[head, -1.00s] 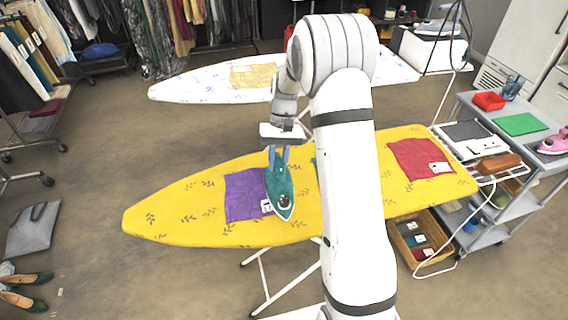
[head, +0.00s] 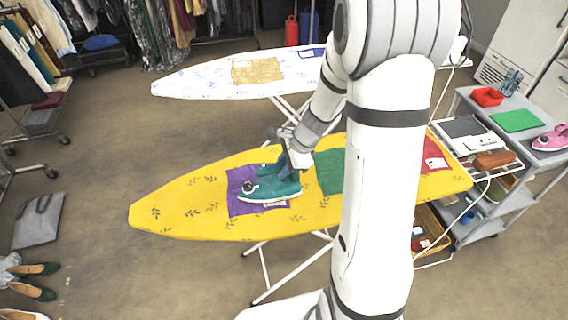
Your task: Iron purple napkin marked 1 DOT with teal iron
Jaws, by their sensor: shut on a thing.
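The purple napkin (head: 236,180) lies flat on the left half of the yellow ironing board (head: 170,212). A white tag shows at its lower right, partly covered; its dots are too small to read. The teal iron (head: 270,190) is over the napkin's middle and right part, lying lengthwise across the picture with its nose to the left. It appears to rest on the cloth. My gripper (head: 283,160) is shut on the teal iron's handle from the right and above. The fingertips are partly hidden by the handle and my wrist.
A green cloth (head: 329,172) and a red cloth (head: 434,156) lie farther right on the board, partly behind my arm. A white ironing board (head: 200,82) with a tan cloth (head: 257,70) stands behind. A grey cart (head: 515,175) at right holds a pink iron (head: 551,139).

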